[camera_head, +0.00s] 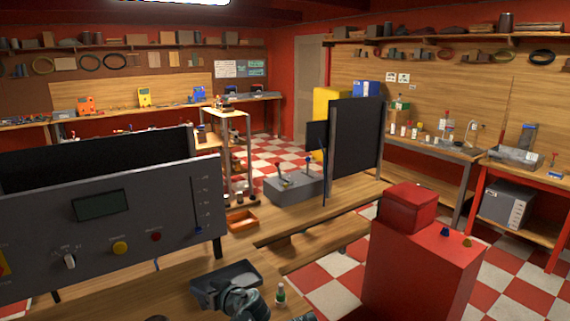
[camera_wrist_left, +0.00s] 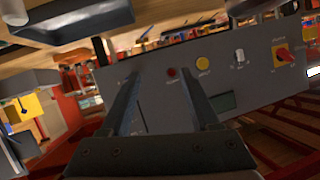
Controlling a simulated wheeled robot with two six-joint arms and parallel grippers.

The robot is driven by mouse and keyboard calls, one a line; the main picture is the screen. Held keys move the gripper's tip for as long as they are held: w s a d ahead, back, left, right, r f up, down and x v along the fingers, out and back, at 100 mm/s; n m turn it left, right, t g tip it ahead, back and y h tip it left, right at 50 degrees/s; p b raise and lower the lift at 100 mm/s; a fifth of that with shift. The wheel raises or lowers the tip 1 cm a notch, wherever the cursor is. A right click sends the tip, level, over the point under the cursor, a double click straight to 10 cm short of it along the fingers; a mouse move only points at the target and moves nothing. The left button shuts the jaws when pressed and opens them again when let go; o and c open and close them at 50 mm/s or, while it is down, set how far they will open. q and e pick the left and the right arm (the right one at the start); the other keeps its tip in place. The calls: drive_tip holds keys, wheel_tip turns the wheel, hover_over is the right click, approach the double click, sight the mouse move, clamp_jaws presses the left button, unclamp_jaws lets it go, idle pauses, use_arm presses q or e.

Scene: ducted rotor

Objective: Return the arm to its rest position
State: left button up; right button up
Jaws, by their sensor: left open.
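My left gripper (camera_wrist_left: 160,78) is open in the left wrist view, with its two dark fingers apart and nothing seen between them. Behind the fingers is the grey control panel (camera_wrist_left: 222,78), seen upside down. In the head view a dark part of my left arm or gripper (camera_head: 246,300) shows at the bottom edge, over the near side of a dark tray (camera_head: 240,270). The fingertips cannot be made out there. The control panel (camera_head: 120,215) stands to the left, with a display, a yellow knob, a red button and a slider. My right gripper is in neither view.
A small bottle (camera_head: 281,294) stands right of the tray, close to my arm. A red cabinet (camera_head: 425,255) stands at the right. A dark upright screen (camera_head: 355,140) and a grey box with levers (camera_head: 295,187) stand beyond. Checkered floor (camera_head: 330,297) shows between bench and cabinet.

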use_arm(q)
drive_tip(key=s+f+m+g+h, duration=0.4)
drive_tip(key=s+f+g+h, duration=0.25)
drive_tip(key=s+f, duration=0.5)
drive_tip(key=s+d+f+m+g+h+b, duration=0.1)
drive_tip(key=s+d+f+m, duration=0.1)
drive_tip(key=d, duration=0.6)
drive_tip(key=s+d+f+m+g+b, duration=0.1)
drive_tip(key=s+d+f+m+g, duration=0.1)
drive_tip(key=s+d+m, duration=0.2)
drive_tip(key=s+d, duration=0.3)
drive_tip(key=shift+d+f+h+b, duration=0.35)
drive_tip(key=shift+b, duration=0.05)
